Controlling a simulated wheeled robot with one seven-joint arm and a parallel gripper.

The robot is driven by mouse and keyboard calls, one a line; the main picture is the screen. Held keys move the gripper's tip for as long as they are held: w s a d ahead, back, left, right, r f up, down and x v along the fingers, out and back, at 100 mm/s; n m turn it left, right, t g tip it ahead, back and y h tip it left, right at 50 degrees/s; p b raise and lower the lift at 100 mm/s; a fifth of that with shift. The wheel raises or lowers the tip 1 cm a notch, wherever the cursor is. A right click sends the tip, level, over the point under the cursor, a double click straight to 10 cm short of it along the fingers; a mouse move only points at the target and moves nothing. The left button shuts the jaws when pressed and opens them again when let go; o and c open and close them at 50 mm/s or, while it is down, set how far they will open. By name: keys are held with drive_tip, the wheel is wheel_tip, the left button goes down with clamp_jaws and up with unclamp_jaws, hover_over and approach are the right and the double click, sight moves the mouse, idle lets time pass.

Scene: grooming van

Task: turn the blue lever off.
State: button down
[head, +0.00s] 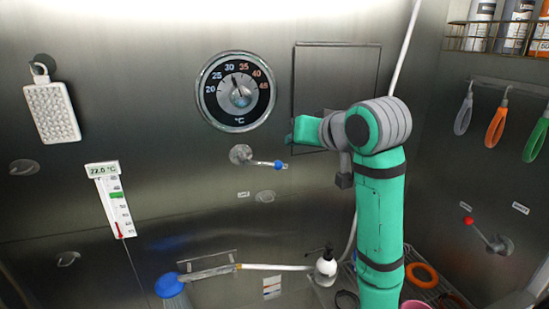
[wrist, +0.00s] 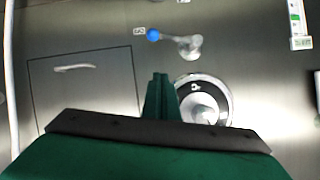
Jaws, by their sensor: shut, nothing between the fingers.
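The blue lever (head: 279,165) has a grey arm and a blue knob. It sits on a round mount on the back wall, below the dial, and points right and slightly down. In the wrist view the blue lever (wrist: 153,34) shows upside down near the top, knob to the left of its mount. My gripper (head: 290,138) is up and slightly right of the knob in the head view, apart from it. In the wrist view my gripper (wrist: 160,78) has its fingers together and empty, below the knob in the picture.
A round temperature dial (head: 235,92) is above the lever. A square panel outline (head: 336,45) is behind my arm. A red-knobbed lever (head: 486,236) is on the right wall. A shower head (head: 169,285) and a pump bottle (head: 326,268) are below. The wall around the lever is mostly clear.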

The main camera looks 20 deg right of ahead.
drive_tip(key=shift+w, duration=0.1)
hover_over(273, 164)
drive_tip(key=s+d, duration=0.1)
wheel_tip(273, 164, down, 4)
drive_tip(key=shift+s+a+f, duration=0.15)
drive_tip(key=shift+f, duration=0.5)
drive_tip(key=shift+s+a+f, duration=0.1)
drive_tip(key=shift+f, duration=0.55)
drive_tip(key=shift+s+a+f, duration=0.15)
drive_tip(key=shift+f, duration=0.5)
drive_tip(key=shift+f+m+y, duration=0.8)
drive_tip(key=shift+f+m, duration=0.3)
drive_tip(key=shift+f, duration=0.05)
drive_tip(key=shift+r, duration=0.1)
